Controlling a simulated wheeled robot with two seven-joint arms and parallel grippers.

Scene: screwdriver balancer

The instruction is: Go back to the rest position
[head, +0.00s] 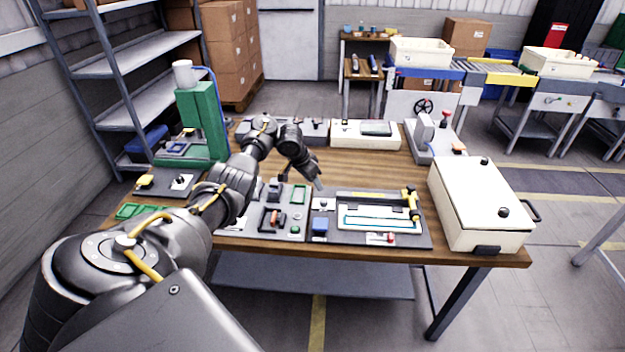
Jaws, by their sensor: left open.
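My left arm comes in from the lower left and reaches over the wooden workbench (375,252). My left gripper (318,186) is at its end, pointing down over the dark task boards, near the gap between the left board (240,240) and the right board (375,240). It is open, and I see nothing held in it. Its fingertips are small in this view, and I cannot tell how far above the boards they are. My right gripper is not in view.
A white lidded box (480,200) stands at the bench's right end. A green fixture (202,122) stands at the back left. A white tray (366,135) and a grey device (432,140) line the back. Shelves (125,85) stand left; floor on the right is fairly open.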

